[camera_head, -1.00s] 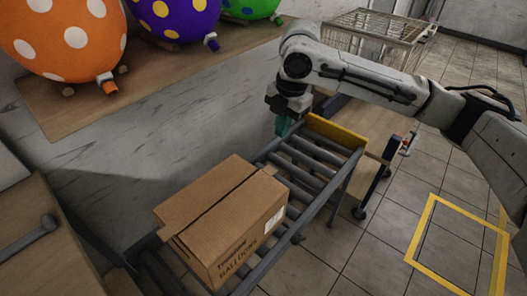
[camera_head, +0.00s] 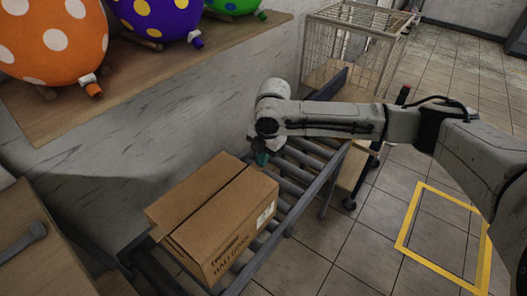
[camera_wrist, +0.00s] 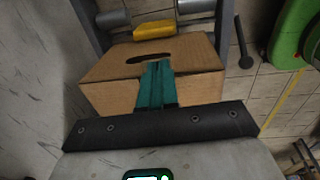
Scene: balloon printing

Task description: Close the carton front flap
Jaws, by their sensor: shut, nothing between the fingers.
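The brown cardboard carton (camera_head: 228,238) stands on the roller conveyor in the head view, with printed lettering and a white label on its near side. Its two long top flaps (camera_head: 195,190) lie about level, with a dark seam between them. The left one juts out past the carton's edge. The carton's far end is hidden. My gripper (camera_head: 262,158) hangs just beyond the far end, its teal fingers shut and empty. In the wrist view the fingers (camera_wrist: 155,85) appear in front of cardboard (camera_wrist: 105,68) with a dark slot. I cannot tell whether they touch it.
The roller conveyor (camera_head: 296,178) continues beyond the carton, with free rollers there. A wire cage (camera_head: 355,50) stands at the back. Spotted balloons rest on a wooden shelf (camera_head: 120,80) along the wall. A wooden table (camera_head: 40,255) is at the left.

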